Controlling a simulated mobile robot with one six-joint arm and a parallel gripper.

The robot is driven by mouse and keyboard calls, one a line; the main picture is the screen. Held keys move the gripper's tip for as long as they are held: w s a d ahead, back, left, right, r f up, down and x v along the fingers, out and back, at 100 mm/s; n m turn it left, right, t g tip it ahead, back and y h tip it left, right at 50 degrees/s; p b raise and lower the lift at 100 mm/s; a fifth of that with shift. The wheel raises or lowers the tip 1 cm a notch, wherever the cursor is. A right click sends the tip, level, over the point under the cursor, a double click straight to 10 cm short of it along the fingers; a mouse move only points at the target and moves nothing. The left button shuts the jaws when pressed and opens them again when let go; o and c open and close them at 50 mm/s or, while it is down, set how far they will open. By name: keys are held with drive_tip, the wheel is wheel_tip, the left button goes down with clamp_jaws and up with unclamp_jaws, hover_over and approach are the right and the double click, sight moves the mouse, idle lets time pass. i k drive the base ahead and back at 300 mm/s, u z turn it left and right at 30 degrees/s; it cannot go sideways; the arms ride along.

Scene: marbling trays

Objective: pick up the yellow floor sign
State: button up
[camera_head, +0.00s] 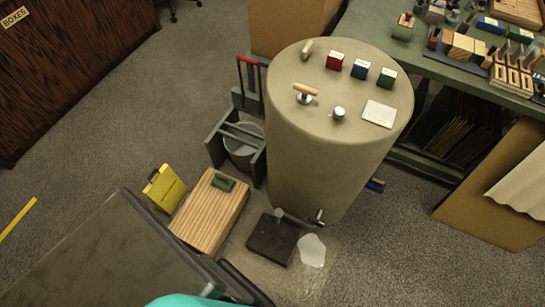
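The yellow floor sign (165,190) stands on the grey carpet, left of the middle of the head view. It is a small folded yellow board with a dark patch at its top left. It is just left of a light wooden block (208,212), with little or no visible gap between them. The dark body at the lower left comes close to its lower edge, and I cannot tell whether it hides any of the sign's foot. My gripper is not in view.
A tall beige drum (320,165) with small blocks and stamps on top stands right of the block. A green frame with a bucket (241,152) is behind it. A black slab (273,240) lies in front. Open carpet (110,130) is behind and left of the sign.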

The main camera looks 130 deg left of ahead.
sight(166, 191)
drive_tip(key=u, duration=0.3)
drive_tip(key=k, duration=0.2)
drive_tip(key=z, duration=2.85)
drive_tip(key=k, duration=0.2)
drive_tip(key=z, duration=1.95)
